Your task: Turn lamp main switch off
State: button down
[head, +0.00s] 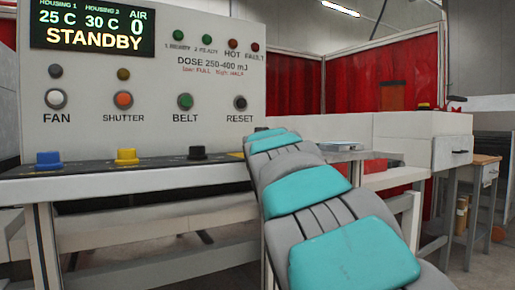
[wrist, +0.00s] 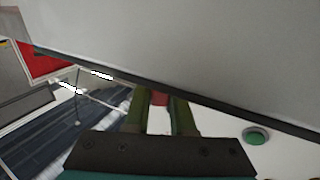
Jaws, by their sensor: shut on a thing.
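In the wrist view, my gripper (wrist: 163,98) has its two dark olive fingers close together, with a small red part (wrist: 160,98) between them. I cannot tell for sure that this red part is the lamp main switch, and no label shows on it. In the head view my grey and teal arm reaches toward the right end of the control panel (head: 150,150). My gripper is hidden there behind the arm. The panel's display (head: 92,28) reads STANDBY, with housings at 25 C and 30 C and air at 0.
The panel carries FAN (head: 55,99), SHUTTER (head: 123,99), BELT (head: 185,101) and RESET (head: 240,103) buttons. Blue (head: 48,161), yellow (head: 126,157) and black (head: 197,153) knobs sit on the ledge below. A green button (wrist: 257,136) is right of my fingers. A pale surface (wrist: 200,50) is close above them.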

jog(key=shift+a+n+g+y+b, duration=0.1)
jog(key=shift+n+g+y+b, duration=0.4)
jog(key=shift+n+y, duration=0.65)
jog(key=shift+n+g+y+b, duration=0.5)
jog(key=shift+n+y, duration=0.15)
jog(key=shift+y, duration=1)
jog(key=shift+r+n+g+y, duration=0.1)
jog(key=shift+n+g+y, duration=0.9)
jog(key=shift+n+y, duration=0.45)
jog(key=shift+w+r+n+g+y+p, duration=0.15)
jog(key=shift+n+g+y+p, duration=0.5)
jog(key=shift+g+y+p, duration=0.35)
jog(key=n+g+y+p, duration=0.2)
jog(key=p, duration=0.1)
jog(key=shift+d+g+p, duration=0.2)
jog(key=shift+g+p, duration=0.1)
jog(key=shift+g, duration=0.1)
jog(key=shift+f+n+g+y+p, duration=0.2)
jog(key=shift+n+g+y+p, duration=0.35)
jog(key=shift+n+g, duration=0.45)
jog(key=shift+g, duration=0.1)
jog(key=shift+n+g+y+p, duration=0.6)
jog(key=shift+n+g+p, duration=0.3)
jog(key=shift+g, duration=0.5)
jog(key=shift+a+r+n+g, duration=0.1)
jog(key=shift+n+g, duration=0.2)
jog(key=shift+g, duration=0.1)
